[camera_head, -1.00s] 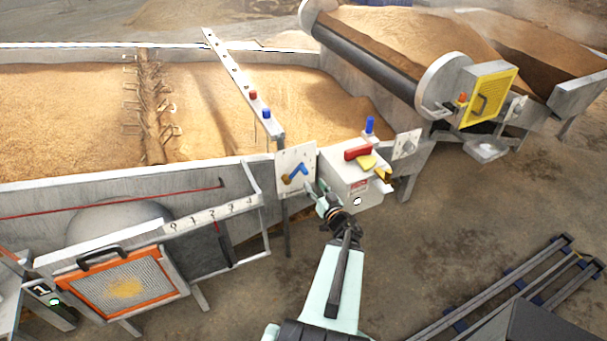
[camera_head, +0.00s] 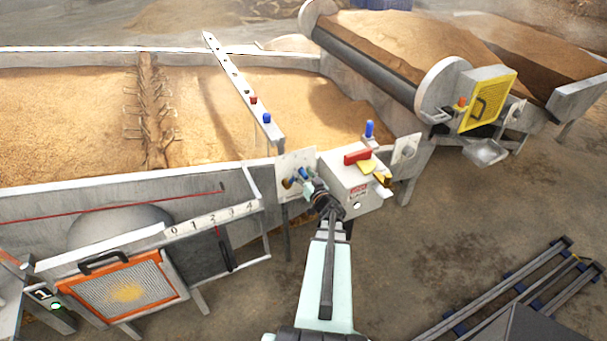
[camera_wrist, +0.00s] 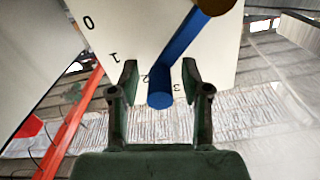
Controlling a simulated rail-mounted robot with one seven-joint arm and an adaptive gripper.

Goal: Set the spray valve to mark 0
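The spray valve is a white plate (camera_head: 283,163) on the front of the grain trough, with a brass hub (camera_wrist: 216,5) and a blue lever (camera_wrist: 181,47). In the wrist view the marks 0, 1, 2 and 3 run along the plate. The lever's rounded free end lies by mark 2, between 2 and 3. Mark 0 is at the upper left. My gripper (camera_wrist: 160,78) is open, one finger on each side of the lever's end, with a visible gap on both sides. In the head view my gripper (camera_head: 309,183) is at the plate and partly covers the lever.
A grey box (camera_head: 342,180) with a red handle (camera_head: 357,156) and yellow parts stands close right of the valve. A scale strip (camera_head: 210,218) and an orange-framed screen (camera_head: 122,287) are to the left. Dark rails (camera_head: 500,290) lie on the floor at the right.

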